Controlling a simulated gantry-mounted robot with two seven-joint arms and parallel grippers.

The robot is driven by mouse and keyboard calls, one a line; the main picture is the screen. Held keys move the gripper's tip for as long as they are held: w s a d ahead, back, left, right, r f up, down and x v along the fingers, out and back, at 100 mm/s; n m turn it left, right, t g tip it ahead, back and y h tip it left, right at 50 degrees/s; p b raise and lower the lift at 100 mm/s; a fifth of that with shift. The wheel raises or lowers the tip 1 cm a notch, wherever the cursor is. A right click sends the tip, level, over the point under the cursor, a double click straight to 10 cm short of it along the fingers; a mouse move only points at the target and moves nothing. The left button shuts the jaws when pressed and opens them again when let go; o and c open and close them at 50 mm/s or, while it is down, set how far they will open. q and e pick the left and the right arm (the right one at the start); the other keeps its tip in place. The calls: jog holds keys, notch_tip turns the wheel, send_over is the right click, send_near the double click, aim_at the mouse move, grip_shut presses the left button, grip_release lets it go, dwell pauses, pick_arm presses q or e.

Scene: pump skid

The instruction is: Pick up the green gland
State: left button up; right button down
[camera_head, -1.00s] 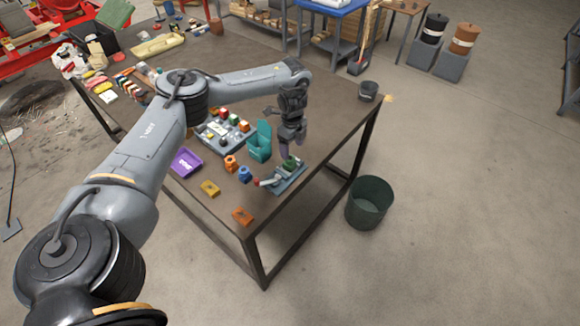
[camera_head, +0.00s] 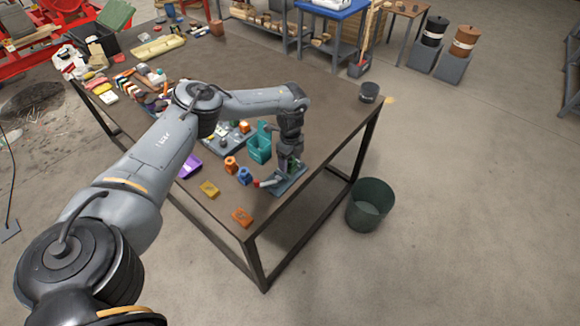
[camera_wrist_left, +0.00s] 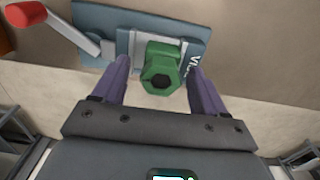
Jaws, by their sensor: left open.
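The green gland (camera_wrist_left: 162,68) is a hexagonal piece with a dark round hole, seen in the left wrist view. It sits on a grey block of the blue-grey vise fixture (camera_wrist_left: 190,20), which has a red-tipped lever (camera_wrist_left: 27,13). My left gripper (camera_wrist_left: 158,65) is open, its two purple fingers on either side of the gland, with a gap visible on each side. In the head view the left gripper (camera_head: 288,165) is low over the fixture (camera_head: 290,183) near the table's edge, and it mostly hides the gland. My right gripper is not in view.
Blue (camera_head: 245,175), orange (camera_head: 231,164) and yellow (camera_head: 209,188) parts lie nearby. A purple tray (camera_head: 190,166) is partly behind my arm. A green bucket (camera_head: 370,203) stands on the floor.

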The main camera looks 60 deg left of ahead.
pick_arm(q)
jog(key=c, duration=1.2)
jog(key=shift+r, duration=0.2)
